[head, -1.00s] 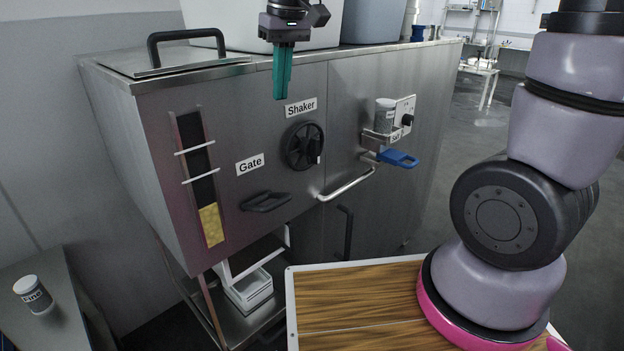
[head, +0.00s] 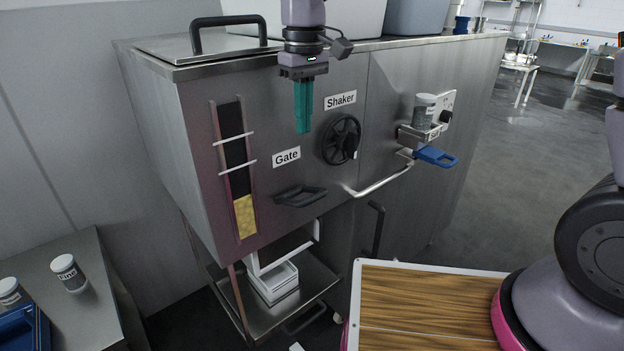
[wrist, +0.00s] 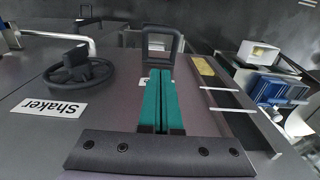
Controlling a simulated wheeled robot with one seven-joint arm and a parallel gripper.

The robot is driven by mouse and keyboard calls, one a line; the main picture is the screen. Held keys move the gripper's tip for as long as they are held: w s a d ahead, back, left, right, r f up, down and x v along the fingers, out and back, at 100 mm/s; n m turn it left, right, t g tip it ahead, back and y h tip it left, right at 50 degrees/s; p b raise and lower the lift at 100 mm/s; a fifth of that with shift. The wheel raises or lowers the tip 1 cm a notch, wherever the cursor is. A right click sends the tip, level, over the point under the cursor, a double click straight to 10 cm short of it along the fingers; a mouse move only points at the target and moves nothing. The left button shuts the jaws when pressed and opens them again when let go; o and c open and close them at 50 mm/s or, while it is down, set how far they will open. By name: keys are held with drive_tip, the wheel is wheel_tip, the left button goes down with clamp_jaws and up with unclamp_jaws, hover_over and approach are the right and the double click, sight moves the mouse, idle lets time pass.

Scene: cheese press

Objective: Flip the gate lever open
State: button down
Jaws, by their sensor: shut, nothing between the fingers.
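The gate lever (head: 300,196) is a black loop handle on the front of the steel machine, below the "Gate" label (head: 286,157). It sticks out from the panel. In the wrist view the lever (wrist: 162,42) stands just beyond my fingertips. My gripper (head: 303,130) has teal fingers pointing down, shut and empty, above the lever and between the "Gate" and "Shaker" labels. In the wrist view my gripper (wrist: 161,72) partly hides the "Gate" label. The fingers look apart from the lever.
A black shaker wheel (head: 341,139) is right of my gripper. A steel bar handle (head: 378,184) and blue handle (head: 436,156) stick out farther right. A sight window (head: 237,170) is on the left. A white container (head: 274,282) sits below the lever. A wooden-topped table (head: 430,305) stands in front.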

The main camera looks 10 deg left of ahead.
hover_over(316, 197)
drive_tip(key=w+a, duration=0.2)
drive_tip(key=a, duration=0.1)
wheel_tip(316, 197, down, 9)
drive_tip(key=shift+s+d+f, duration=0.15)
drive_tip(key=shift+d+f, duration=0.15)
drive_tip(key=shift+f, duration=0.3)
drive_tip(key=shift+s+d+f, duration=0.15)
drive_tip(key=shift+d+f, duration=0.1)
drive_tip(key=shift+f, duration=0.35)
drive_tip(key=shift+s+d+f, duration=0.15)
drive_tip(key=shift+d+f, duration=0.15)
drive_tip(key=shift+f, duration=0.3)
drive_tip(key=shift+s+d+f, duration=0.2)
drive_tip(key=shift+f, duration=0.05)
drive_tip(key=shift+s+d+f, duration=0.35)
drive_tip(key=shift+d+f, duration=0.05)
drive_tip(key=shift+f, duration=0.3)
wheel_tip(316, 197, down, 6)
drive_tip(key=s+d, duration=0.1)
drive_tip(key=shift+d+f, duration=0.15)
drive_tip(key=shift+f, duration=0.1)
